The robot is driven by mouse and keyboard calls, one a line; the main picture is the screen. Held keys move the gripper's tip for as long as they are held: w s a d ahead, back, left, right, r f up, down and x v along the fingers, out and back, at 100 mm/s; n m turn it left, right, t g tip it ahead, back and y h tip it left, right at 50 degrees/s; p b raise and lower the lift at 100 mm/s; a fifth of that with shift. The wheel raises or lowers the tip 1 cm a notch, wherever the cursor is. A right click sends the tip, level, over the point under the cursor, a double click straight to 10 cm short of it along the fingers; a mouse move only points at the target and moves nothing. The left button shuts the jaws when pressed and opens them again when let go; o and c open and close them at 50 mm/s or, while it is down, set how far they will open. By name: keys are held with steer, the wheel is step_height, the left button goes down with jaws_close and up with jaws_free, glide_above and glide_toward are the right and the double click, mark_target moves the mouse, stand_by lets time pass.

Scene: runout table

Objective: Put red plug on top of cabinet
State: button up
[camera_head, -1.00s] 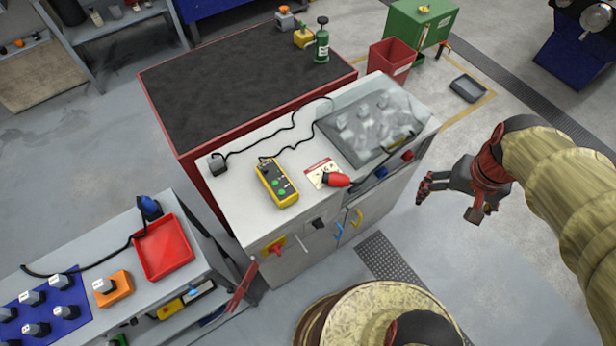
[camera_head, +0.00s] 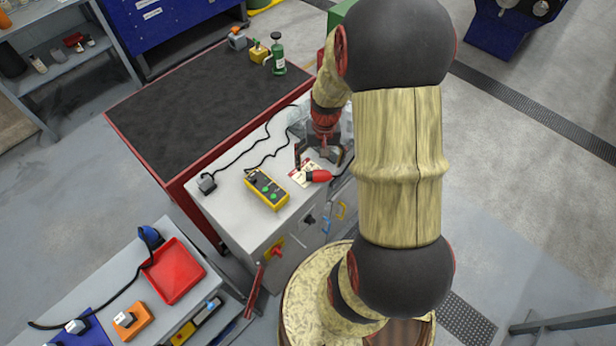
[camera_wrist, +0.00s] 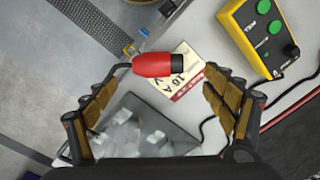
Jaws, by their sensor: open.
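The red plug (camera_head: 317,176) lies on the white cabinet top (camera_head: 226,211), beside and partly over a white label card marked 16 A (camera_wrist: 183,72). In the wrist view the red plug (camera_wrist: 155,65) lies ahead of the fingertips, toward the top of the picture, with a black cable at its left end. My gripper (camera_head: 322,158) is over the cabinet top, just behind the plug in the head view. In the wrist view my gripper (camera_wrist: 156,92) is open, with its two fingers wide apart and nothing between them.
A yellow tester with green buttons (camera_head: 266,188) lies left of the plug. A clear cover (camera_wrist: 140,128) is below the fingers in the wrist view. A dark-topped red bench (camera_head: 190,100) adjoins the cabinet. A red tray (camera_head: 173,271) is on the lower-left table.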

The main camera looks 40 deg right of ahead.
mark_target(319, 174)
step_height(319, 174, down, 7)
steer(key=shift+s+r+b, duration=0.1)
steer(key=shift+b, duration=0.5)
steer(key=shift+c, duration=0.6)
steer(key=c, duration=1.4)
steer(key=shift+o, duration=0.2)
